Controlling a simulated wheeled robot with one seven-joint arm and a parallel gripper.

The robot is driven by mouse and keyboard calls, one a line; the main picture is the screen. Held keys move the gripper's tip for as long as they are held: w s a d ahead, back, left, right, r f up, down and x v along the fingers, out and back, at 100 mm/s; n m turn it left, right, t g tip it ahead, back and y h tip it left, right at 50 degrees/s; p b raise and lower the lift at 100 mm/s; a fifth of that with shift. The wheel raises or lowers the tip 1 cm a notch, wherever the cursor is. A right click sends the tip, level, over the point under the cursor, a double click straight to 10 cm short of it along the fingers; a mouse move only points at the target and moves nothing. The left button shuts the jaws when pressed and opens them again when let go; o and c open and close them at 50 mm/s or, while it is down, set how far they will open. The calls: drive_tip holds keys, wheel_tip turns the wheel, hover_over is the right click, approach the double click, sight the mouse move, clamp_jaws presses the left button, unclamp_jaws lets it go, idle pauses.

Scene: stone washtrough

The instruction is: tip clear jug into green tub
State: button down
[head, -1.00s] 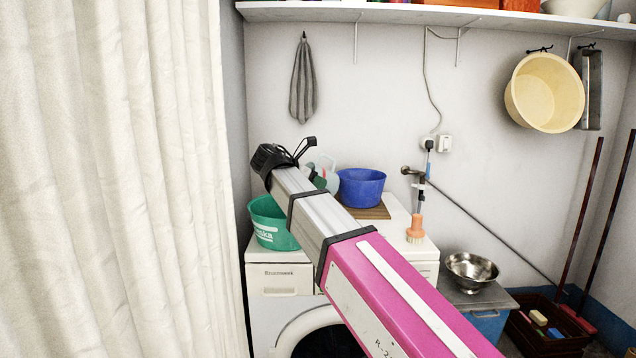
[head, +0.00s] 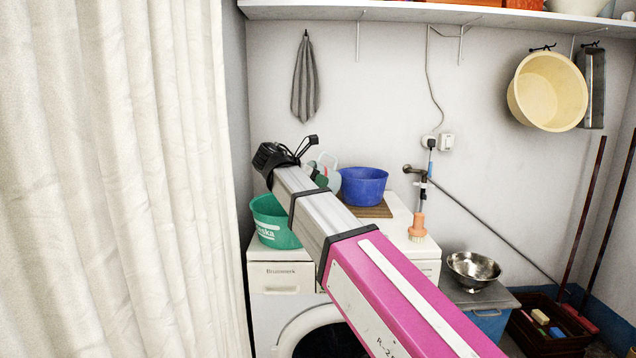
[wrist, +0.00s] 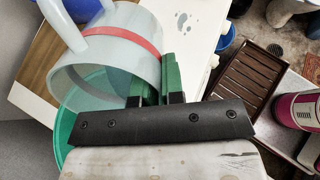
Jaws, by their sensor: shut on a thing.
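The clear jug (wrist: 107,65), pale and see-through with a red band and a whitish handle, is in the grip of my gripper (wrist: 155,84). The green finger pads are against the jug's side. In the wrist view the jug lies over the green tub (wrist: 68,128), whose rim shows below and left of it. In the head view the jug (head: 330,170) shows only partly behind my arm's end. The green tub (head: 272,222) stands on the left of the white machine top, partly hidden by my arm. The jug's contents and exact tilt are not clear.
A blue bowl (head: 362,186) stands on a brown board (head: 378,211) right of the jug. A steel bowl (head: 473,269) sits lower right. A cream curtain (head: 120,180) closes off the left side.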

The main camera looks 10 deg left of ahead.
drive_tip(key=shift+s+a+f+t+h, duration=0.15)
drive_tip(key=shift+f+t+h, duration=0.1)
drive_tip(key=shift+t+h, duration=0.15)
drive_tip(key=shift+s+a+f+t+h, duration=0.1)
drive_tip(key=shift+a+f+t+h, duration=0.15)
drive_tip(key=shift+h, duration=0.25)
drive_tip(key=shift+d+r, duration=0.1)
drive_tip(key=shift+d, duration=0.05)
idle(0.4)
drive_tip(key=shift+w+d+r+g+y, duration=0.3)
drive_tip(key=shift+r+g+y, duration=0.3)
drive_tip(key=shift+y, duration=0.3)
drive_tip(key=shift+w+d+r+g+y, duration=0.1)
drive_tip(key=shift+w+d+g+y, duration=0.2)
drive_tip(key=shift+g+y, duration=0.35)
drive_tip(key=shift+d, duration=0.1)
